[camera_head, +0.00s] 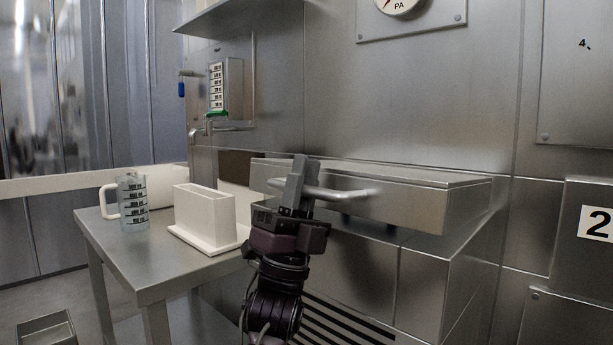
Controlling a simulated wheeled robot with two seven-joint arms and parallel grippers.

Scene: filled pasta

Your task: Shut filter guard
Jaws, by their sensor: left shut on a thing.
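The filter guard appears to be the steel cover (415,206) at the middle right, with a bar handle (350,194) along its front. It juts out from the wall above a lower steel housing (428,290), and a gap shows between the two on the right. My left gripper (299,183) is shut on the handle near its left part. The gripper hides part of the handle and of the cover's front. My right gripper is not in view.
A steel table (160,259) stands at the left. It holds a measuring jug (133,204) and a white open-topped holder (204,217). A pressure gauge (400,3) hangs above the cover. A box marked 2 (584,255) stands at the right.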

